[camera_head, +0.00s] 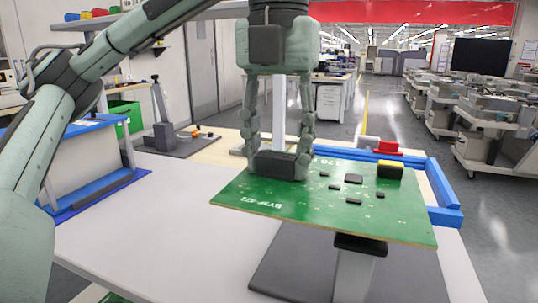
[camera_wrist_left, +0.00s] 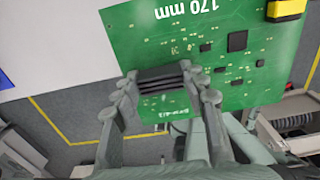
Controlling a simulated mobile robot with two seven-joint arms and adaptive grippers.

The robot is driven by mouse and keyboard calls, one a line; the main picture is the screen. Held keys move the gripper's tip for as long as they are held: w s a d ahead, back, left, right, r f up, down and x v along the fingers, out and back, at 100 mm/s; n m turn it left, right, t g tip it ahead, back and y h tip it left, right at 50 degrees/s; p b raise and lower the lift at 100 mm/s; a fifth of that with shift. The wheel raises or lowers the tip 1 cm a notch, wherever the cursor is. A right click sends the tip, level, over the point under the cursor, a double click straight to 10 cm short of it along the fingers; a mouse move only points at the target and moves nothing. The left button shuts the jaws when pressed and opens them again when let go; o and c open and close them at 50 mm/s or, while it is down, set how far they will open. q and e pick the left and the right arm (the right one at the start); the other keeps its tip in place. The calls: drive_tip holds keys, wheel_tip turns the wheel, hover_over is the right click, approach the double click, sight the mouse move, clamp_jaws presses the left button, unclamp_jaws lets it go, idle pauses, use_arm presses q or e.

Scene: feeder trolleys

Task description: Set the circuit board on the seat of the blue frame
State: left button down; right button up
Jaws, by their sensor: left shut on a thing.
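My left gripper (camera_head: 278,163) is shut on the dark block that stands on the green circuit board (camera_head: 300,205). In the left wrist view the fingers (camera_wrist_left: 165,86) close on the block from both sides near one edge of the board (camera_wrist_left: 190,20). The board has several black chips and one yellow-topped part. It looks roughly level above the table. The blue frame (camera_head: 446,188) lies behind and to the right of the board, which hides its near left part and its seat. I cannot tell whether board and frame touch. My right gripper is not in view.
A black-topped grey post (camera_head: 354,278) stands on a dark mat (camera_head: 407,278) at the table's front, partly under the board. A red part (camera_head: 388,148) shows by the frame's far side. The white tabletop (camera_head: 150,240) is clear at left. Trolleys (camera_head: 492,135) stand beyond, right.

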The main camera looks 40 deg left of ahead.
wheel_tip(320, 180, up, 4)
drive_tip(key=b, duration=0.1)
use_arm(q)
drive_tip(key=w+f+p, duration=0.1)
drive_tip(key=w, duration=1.6)
drive_tip(key=shift+w+f, duration=0.25)
drive_tip(key=shift+f, duration=0.15)
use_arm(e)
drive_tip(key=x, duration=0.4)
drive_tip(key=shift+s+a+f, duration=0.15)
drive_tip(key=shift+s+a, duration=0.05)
use_arm(q)
drive_tip(key=shift+d, duration=0.1)
drive_tip(key=shift+f+b, duration=0.4)
drive_tip(key=shift+f, duration=0.6)
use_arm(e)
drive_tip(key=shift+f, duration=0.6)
use_arm(q)
drive_tip(key=shift+f+b, duration=0.4)
drive_tip(key=shift+f, duration=0.25)
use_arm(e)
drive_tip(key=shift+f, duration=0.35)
use_arm(q)
drive_tip(key=c, duration=0.8)
unclamp_jaws()
drive_tip(key=shift+o, duration=0.2)
